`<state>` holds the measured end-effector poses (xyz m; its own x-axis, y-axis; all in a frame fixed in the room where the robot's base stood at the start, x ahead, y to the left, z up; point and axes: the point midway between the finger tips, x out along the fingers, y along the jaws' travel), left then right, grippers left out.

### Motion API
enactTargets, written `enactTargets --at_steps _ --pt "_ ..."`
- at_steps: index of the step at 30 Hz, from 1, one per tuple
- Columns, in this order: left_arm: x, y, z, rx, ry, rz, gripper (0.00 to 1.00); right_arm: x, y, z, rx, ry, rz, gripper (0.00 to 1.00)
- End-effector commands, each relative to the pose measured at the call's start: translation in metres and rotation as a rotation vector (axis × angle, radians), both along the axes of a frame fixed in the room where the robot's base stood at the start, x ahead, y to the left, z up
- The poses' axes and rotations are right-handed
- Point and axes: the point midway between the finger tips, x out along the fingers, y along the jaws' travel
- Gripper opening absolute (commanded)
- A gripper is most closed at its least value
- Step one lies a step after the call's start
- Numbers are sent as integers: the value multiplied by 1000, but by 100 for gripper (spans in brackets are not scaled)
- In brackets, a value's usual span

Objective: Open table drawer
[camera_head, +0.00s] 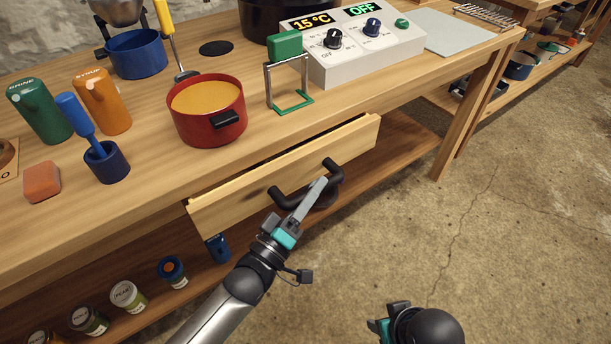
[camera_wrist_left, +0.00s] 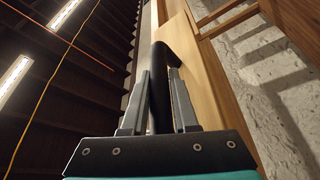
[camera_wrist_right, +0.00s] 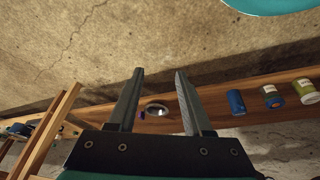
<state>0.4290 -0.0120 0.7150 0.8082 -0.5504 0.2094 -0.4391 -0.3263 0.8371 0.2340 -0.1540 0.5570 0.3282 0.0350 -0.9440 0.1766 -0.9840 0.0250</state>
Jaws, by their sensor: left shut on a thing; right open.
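The table drawer (camera_head: 235,203) has a light wood front and stands partly open, with a narrow gap showing behind its top edge. Its dark curved handle (camera_head: 332,170) sits on the front. My left gripper (camera_head: 314,193) is shut on the handle. In the left wrist view the handle (camera_wrist_left: 160,70) passes between the fingers of my left gripper (camera_wrist_left: 160,85). My right gripper (camera_wrist_right: 159,73) is open and empty in the right wrist view. In the head view it shows only partly at the bottom, away from the drawer.
On the tabletop stand a red pot (camera_head: 207,128), a green-handled jar lifter (camera_head: 285,50), a control box (camera_head: 350,55), a blue pot (camera_head: 136,55) and two dispensers. Several jars (camera_head: 128,297) stand on the lower shelf. The concrete floor (camera_head: 520,230) in front is clear.

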Motion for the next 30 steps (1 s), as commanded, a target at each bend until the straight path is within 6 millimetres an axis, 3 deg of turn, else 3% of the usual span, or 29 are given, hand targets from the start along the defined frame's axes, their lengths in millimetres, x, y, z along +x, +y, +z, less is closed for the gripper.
enactTargets --at_steps 9,15,21,30 --pt "-60 -44 2 -1 5 -2 0 -18 -3 -48 -11 78 2 50" --pt "-89 -65 1 -1 2 -1 0 -27 -4 -64 -15 101 3 50" --pt "-106 -76 0 1 1 0 0 -33 -5 -72 -17 113 4 50" --pt "-112 -81 -1 3 0 -1 0 -34 -6 -75 -18 116 3 50"
